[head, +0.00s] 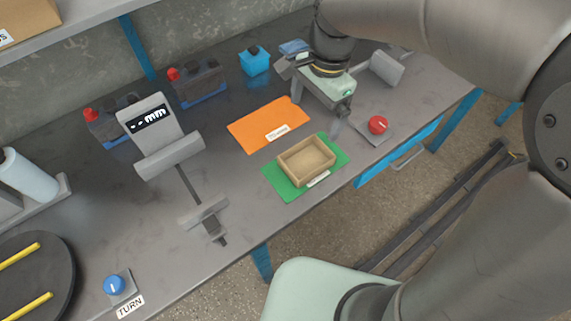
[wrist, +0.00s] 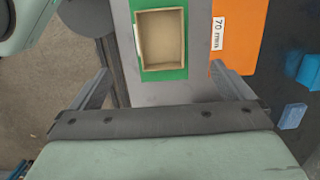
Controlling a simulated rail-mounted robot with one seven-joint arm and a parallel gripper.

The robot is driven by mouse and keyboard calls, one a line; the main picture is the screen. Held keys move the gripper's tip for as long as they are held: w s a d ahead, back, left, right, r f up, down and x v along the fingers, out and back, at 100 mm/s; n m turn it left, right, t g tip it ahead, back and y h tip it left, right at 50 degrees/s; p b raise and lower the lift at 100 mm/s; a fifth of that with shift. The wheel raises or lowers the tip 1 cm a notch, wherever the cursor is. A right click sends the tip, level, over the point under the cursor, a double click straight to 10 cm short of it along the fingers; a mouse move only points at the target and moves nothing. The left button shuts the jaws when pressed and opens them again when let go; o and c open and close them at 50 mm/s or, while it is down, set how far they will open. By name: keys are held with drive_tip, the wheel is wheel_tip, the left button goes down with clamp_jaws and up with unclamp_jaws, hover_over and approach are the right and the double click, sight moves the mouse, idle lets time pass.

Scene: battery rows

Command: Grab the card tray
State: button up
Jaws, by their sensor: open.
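The card tray (head: 306,160) is a shallow, open tan box, and it looks empty. It lies on a green mat (head: 279,184) near the front edge of the bench. In the wrist view the tray (wrist: 162,38) shows ahead of the fingers, in the upper middle. My gripper (head: 312,98) is above the bench, behind the tray and a little to its right in the head view. In the wrist view my gripper (wrist: 161,70) has its two fingers wide apart with nothing between them. The tray is apart from both fingers.
An orange mat (head: 262,118) with a white label lies behind the green one. A red button (head: 377,125) stands right of the tray. A grey device with a display (head: 150,122), batteries (head: 198,84) and a blue box (head: 254,61) stand left and behind.

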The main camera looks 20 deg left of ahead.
hover_over(305, 165)
wheel_tip(305, 165, down, 12)
drive_tip(key=shift+w+d, duration=0.1)
wheel_tip(305, 165, down, 5)
drive_tip(key=shift+w+f, duration=0.1)
idle(0.3)
drive_tip(key=c, duration=0.9)
